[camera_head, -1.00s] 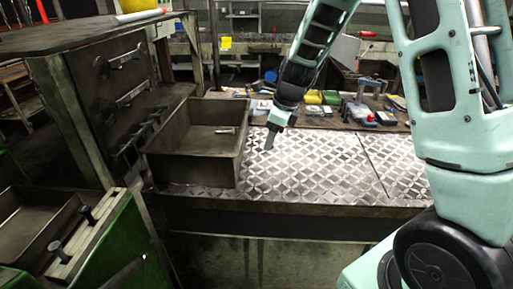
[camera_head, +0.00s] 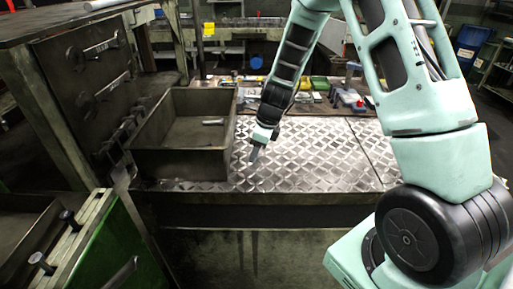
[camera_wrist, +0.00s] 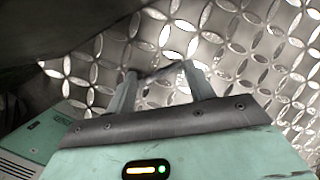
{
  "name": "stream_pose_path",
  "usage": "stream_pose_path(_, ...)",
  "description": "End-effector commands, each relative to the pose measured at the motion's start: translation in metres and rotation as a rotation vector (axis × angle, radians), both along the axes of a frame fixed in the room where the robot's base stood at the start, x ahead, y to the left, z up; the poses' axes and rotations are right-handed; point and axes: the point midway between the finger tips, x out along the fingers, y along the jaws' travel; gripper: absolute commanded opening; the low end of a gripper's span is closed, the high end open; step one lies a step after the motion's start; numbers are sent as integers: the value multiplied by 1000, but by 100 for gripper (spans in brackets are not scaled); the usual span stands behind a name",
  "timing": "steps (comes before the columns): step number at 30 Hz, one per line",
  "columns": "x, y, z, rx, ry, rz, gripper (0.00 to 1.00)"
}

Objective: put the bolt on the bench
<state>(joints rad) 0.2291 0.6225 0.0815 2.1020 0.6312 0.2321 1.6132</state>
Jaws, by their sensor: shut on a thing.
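My gripper (camera_head: 254,156) points down, low over the patterned metal bench top (camera_head: 325,150), right of the bin. In the wrist view, my gripper (camera_wrist: 160,75) is shut on a small dark bolt (camera_wrist: 163,71) that lies across between the fingertips. The patterned bench top (camera_wrist: 240,40) fills the background there. The bolt is too small to make out in the head view. I cannot tell whether it touches the bench.
A dark metal bin (camera_head: 180,163) stands on the bench at left, with a small bolt-like piece (camera_head: 213,122) inside. A green machine part (camera_head: 125,255) with upright bolts (camera_head: 68,217) is at lower left. Tools and boxes (camera_head: 345,97) line the bench's back.

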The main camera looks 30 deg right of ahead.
Motion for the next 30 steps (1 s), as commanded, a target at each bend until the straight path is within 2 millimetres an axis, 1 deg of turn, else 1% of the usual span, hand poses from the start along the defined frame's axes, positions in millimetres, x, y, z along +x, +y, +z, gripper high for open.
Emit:
stream_pose_path(5,0,0,0,-1,-1,1,31)
stream_pose_path(9,0,0,-4,0,0,0,31)
stream_pose_path(10,0,0,-3,0,0,0,56)
stream_pose_path(11,0,0,-3,-1,-1,0,64)
stream_pose_path(12,0,0,-3,0,0,0,75)
stream_pose_path(19,0,0,-3,0,1,1,75)
stream_pose_path(22,0,0,1,0,0,1,75)
stream_pose_path(26,-2,-1,13,-3,-4,3,75)
stream_pose_path(30,-9,-5,39,-3,-5,2,75)
